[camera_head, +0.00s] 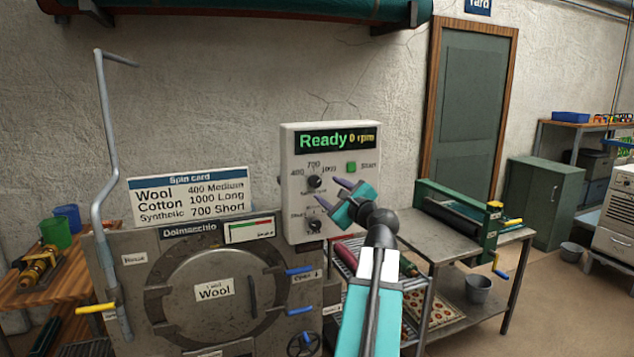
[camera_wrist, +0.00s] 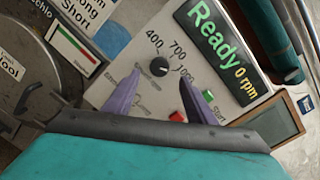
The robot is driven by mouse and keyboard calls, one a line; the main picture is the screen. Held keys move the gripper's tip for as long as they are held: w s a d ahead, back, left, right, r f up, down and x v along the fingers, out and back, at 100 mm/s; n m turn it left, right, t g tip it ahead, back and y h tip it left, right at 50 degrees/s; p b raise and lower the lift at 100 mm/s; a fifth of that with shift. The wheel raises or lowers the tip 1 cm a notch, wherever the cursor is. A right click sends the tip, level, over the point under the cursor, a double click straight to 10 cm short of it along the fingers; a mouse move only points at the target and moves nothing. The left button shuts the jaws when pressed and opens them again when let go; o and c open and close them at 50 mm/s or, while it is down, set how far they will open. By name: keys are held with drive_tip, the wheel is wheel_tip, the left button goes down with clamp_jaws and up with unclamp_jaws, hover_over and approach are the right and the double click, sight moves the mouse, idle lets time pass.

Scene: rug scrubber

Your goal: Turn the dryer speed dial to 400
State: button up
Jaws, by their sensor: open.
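The dryer control box (camera_head: 290,216) is white, with a display reading "Ready" and "0 rpm". Its black speed dial (camera_head: 314,182) has the marks 400, 700 and 1000 around it. In the wrist view the speed dial (camera_wrist: 159,67) lies just beyond the fingertips, between their lines; I cannot make out clearly which mark it points to. My gripper (camera_head: 333,191) is open and empty in front of the box, its purple fingers (camera_wrist: 160,86) apart on either side of the dial's line. I see no contact with the dial.
A second dial (camera_head: 314,226) sits below the speed dial, close to the lower finger. A green Start button (camera_head: 351,167) is at upper right, and a red button (camera_wrist: 178,115) shows in the wrist view. The spin card (camera_head: 188,195) stands left of the box, above the round dryer door (camera_head: 214,326).

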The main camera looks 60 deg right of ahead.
sight(316, 182)
drive_tip(key=shift+p+x, duration=1.1)
drive_tip(key=shift+x, duration=3.15)
drive_tip(key=c, duration=1)
drive_tip(key=shift+c, duration=0.2)
